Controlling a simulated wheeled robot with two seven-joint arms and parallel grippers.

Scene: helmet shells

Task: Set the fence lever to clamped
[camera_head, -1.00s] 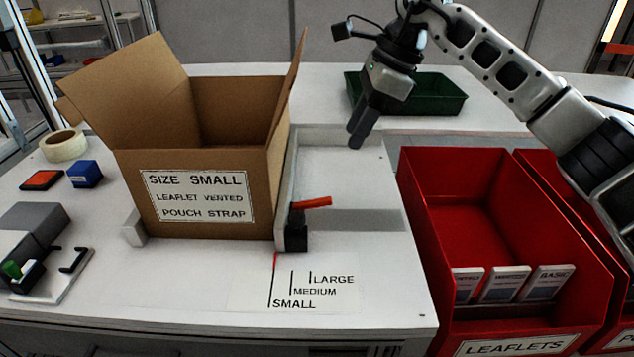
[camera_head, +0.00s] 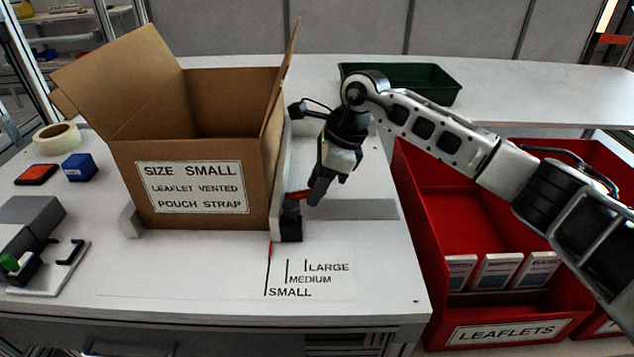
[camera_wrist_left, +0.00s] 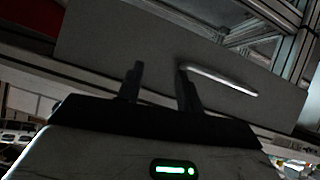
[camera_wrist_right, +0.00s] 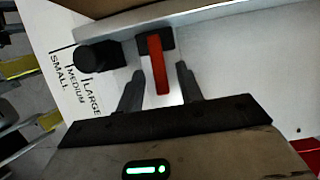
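The fence lever (camera_head: 299,194) is a red handle on a black block (camera_head: 290,226) at the front end of the white fence (camera_head: 277,214), against the cardboard box's right side. My right gripper (camera_head: 316,196) points down at the lever and hides part of it in the head view. In the right wrist view the lever (camera_wrist_right: 158,68) shows as a red bar between the two fingertips, with gaps on both sides, so the gripper is open. My left gripper (camera_wrist_left: 158,75) is open and empty, out of the head view, facing a grey panel.
The open cardboard box (camera_head: 190,187) stands left of the fence. Size lines (camera_head: 290,275) are marked on the table in front. Red leaflet bins (camera_head: 480,235) stand to the right and a green tray (camera_head: 430,85) behind. The table right of the fence is clear.

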